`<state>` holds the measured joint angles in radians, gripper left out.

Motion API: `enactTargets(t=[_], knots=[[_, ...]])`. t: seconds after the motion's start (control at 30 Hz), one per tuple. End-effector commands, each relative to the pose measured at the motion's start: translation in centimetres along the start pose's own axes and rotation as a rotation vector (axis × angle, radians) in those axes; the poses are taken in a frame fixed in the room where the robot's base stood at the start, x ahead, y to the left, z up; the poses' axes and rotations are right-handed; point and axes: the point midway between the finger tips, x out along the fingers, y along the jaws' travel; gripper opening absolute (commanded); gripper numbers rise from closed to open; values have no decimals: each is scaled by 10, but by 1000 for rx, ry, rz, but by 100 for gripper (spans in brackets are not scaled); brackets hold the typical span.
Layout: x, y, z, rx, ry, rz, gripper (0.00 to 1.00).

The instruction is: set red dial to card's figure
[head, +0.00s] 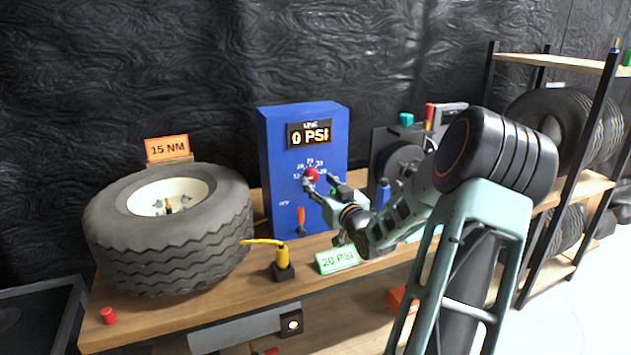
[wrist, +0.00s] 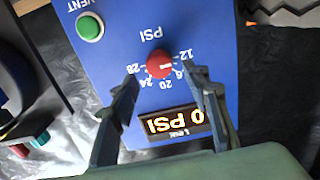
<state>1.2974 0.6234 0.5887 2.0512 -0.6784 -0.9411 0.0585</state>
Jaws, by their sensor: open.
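The red dial (head: 311,174) sits on the front of a blue box (head: 280,160), and it also shows in the wrist view (wrist: 159,64). Printed figures from 12 to 28 ring it, with PSI beside them. A small pale mark shows on the dial, but I cannot tell its figure surely. The box display (head: 310,134) reads 0 PSI. A green-edged card (head: 338,260) on the bench reads 20 PSI. My gripper (wrist: 164,80) is open, one finger to each side just short of the dial. It also shows in the head view (head: 320,184), close to the box front.
A green button (wrist: 90,26) marked VENT and an orange-handled lever (head: 300,218) are on the box. Left are a large tyre (head: 165,245), an orange 15 NM card (head: 167,148), a yellow hose tool (head: 282,262) and a red cap (head: 108,316). A tyre rack (head: 540,65) stands right.

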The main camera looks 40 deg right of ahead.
Motion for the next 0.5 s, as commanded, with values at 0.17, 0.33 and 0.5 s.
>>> enactTargets(t=[0.17, 0.33, 0.5], knots=[[24, 0, 1, 1, 0, -1, 43], [33, 0, 0, 0, -1, 1, 43], [34, 0, 0, 1, -2, 1, 43]])
